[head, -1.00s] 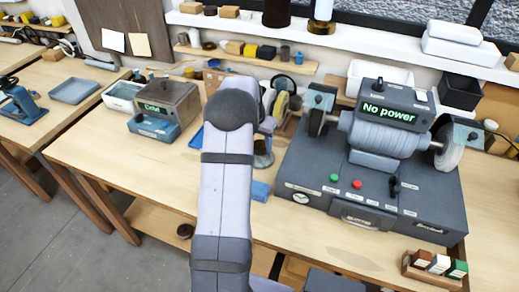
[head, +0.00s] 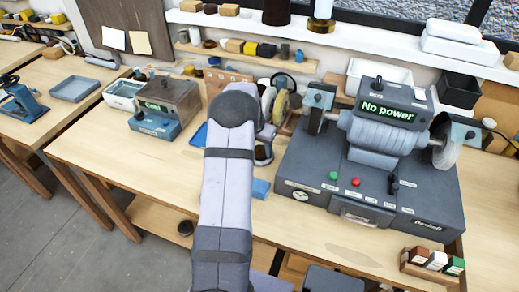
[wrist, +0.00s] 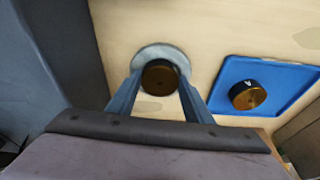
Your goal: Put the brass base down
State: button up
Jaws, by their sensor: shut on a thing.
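A round dark brass base (wrist: 160,76) sits between the two blue fingers of my gripper (wrist: 158,88) in the wrist view, and the fingers are shut on it. A pale grey disc (wrist: 147,53) shows around its far side. I cannot tell whether the base touches the disc or the table. A second round brass piece (wrist: 247,96) with a dark top sits in the blue tray (wrist: 285,75), to the right of my gripper in the wrist view. In the head view my arm hides the fingers and the held base.
The grinder (head: 375,185), its display reading "No power", stands right of my arm in the head view. A box with a small display (head: 167,105) stands to the left. A rack of small bottles (head: 432,262) is at the front right. Bare tabletop (head: 110,150) lies at the left.

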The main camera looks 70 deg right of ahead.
jog(key=shift+a+f, duration=0.3)
jog(key=shift+f, duration=0.25)
jog(key=o, duration=1)
jog(key=shift+a+f, duration=0.1)
jog(key=shift+f, duration=0.05)
jog(key=shift+o, duration=0.2)
jog(key=shift+s, duration=0.2)
jog(key=shift+r+p, duration=0.4)
jog(key=shift+r, duration=0.25)
jog(key=shift+d+r+b, duration=0.2)
jog(key=shift+r+b, duration=0.05)
jog(key=shift+b, duration=0.15)
jog(key=b+v, duration=0.2)
jog(key=v, duration=0.9)
jog(key=shift+w+r+b, duration=0.2)
jog(key=shift+r+b, duration=0.2)
jog(key=shift+r, duration=0.05)
jog(key=shift+d, duration=0.1)
